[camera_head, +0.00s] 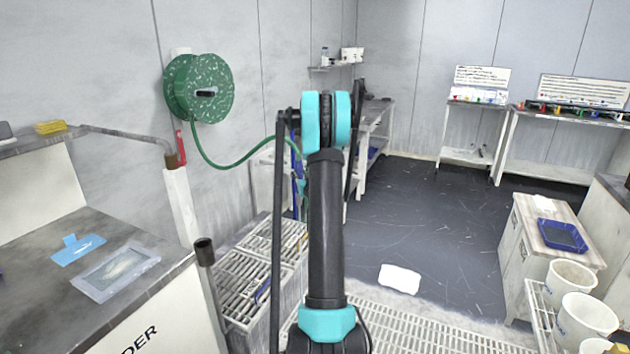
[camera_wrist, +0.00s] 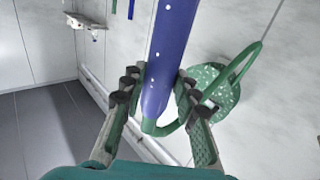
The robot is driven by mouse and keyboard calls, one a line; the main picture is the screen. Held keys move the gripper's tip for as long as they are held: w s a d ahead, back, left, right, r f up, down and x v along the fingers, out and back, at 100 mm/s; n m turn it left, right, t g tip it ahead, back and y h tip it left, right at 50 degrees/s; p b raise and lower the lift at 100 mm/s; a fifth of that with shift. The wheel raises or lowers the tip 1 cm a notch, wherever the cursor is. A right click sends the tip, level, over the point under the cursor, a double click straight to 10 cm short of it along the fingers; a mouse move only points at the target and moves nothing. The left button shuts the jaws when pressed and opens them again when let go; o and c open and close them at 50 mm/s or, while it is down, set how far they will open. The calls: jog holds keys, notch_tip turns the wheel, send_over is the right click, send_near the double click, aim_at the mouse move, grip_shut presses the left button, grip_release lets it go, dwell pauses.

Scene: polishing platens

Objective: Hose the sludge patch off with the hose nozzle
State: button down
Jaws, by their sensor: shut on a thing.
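My gripper (camera_wrist: 158,88) is shut on the hose nozzle (camera_wrist: 174,38), a blue tube with white specks, in the wrist view. The nozzle runs up out of the top of that view, its far end out of sight. The green hose (camera_wrist: 178,124) joins the nozzle's lower end and loops right. In the head view my arm mostly hides the gripper; a strip of blue shows beside it, and the hose (camera_head: 238,165) runs there from the reel. I cannot identify the sludge patch for certain; a flat clear tray (camera_head: 116,272) with a pale smear lies on the left bench.
The speckled green hose reel (camera_head: 200,88) is on the left wall. Slatted grating (camera_head: 250,280) lies left of my arm. A white sheet-like patch (camera_head: 400,278) lies on the dark floor. White buckets (camera_head: 586,318) and a blue tray (camera_head: 562,235) stand right. The middle floor is open.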

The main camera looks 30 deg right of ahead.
jog(key=w+a+r, duration=0.1)
jog(key=w+a, duration=0.3)
jog(key=a, duration=0.1)
jog(key=s+a+r, duration=0.2)
jog(key=s+a, duration=0.1)
jog(key=a, duration=0.5)
jog(key=s+a+r, duration=0.3)
jog(key=a, duration=0.6)
jog(key=s+a+r, duration=0.3)
jog(key=a, duration=0.6)
jog(key=shift+a+r, duration=0.15)
jog(key=shift+a, duration=0.05)
